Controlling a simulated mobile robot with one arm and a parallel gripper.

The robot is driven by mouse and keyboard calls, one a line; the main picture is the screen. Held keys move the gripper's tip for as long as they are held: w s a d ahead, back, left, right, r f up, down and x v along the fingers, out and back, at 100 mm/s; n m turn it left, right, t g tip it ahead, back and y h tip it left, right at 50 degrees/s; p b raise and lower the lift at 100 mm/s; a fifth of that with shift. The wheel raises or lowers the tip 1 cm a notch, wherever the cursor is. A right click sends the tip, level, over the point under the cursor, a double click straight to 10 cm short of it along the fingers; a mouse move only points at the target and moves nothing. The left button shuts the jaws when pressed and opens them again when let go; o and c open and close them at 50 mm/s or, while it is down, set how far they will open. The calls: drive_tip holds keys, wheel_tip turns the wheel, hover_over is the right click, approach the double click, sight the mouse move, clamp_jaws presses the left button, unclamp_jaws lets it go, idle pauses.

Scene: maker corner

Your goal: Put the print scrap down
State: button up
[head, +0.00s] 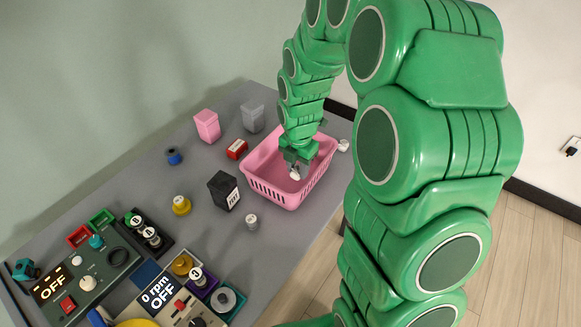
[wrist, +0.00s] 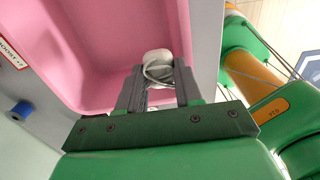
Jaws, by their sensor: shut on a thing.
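The print scrap (wrist: 158,66) is a small, pale grey-white lump. My gripper (wrist: 157,85) is shut on it, with a dark finger on each side. In the head view, the scrap (head: 295,174) shows as a white bit at the tips of my gripper (head: 298,160). My gripper points down into a pink slotted basket (head: 262,190) on the grey table. The basket's pink floor also shows in the wrist view (wrist: 95,45). I cannot tell whether the scrap touches the basket floor.
Pink (head: 207,126) and grey (head: 253,117) containers stand behind. Control boxes (head: 85,280) fill the left front.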

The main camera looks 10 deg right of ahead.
drive_tip(key=w+f, duration=0.3)
drive_tip(key=w, duration=0.2)
drive_tip(key=w+f, duration=0.2)
drive_tip(key=shift+w+a+f, duration=0.2)
drive_tip(key=shift+f, duration=0.1)
drive_tip(key=shift+w+f, duration=0.85)
drive_tip(key=shift+f, duration=1.7)
drive_tip(key=shift+a+f, duration=0.1)
drive_tip(key=shift+f, duration=0.05)
drive_tip(key=o, duration=1)
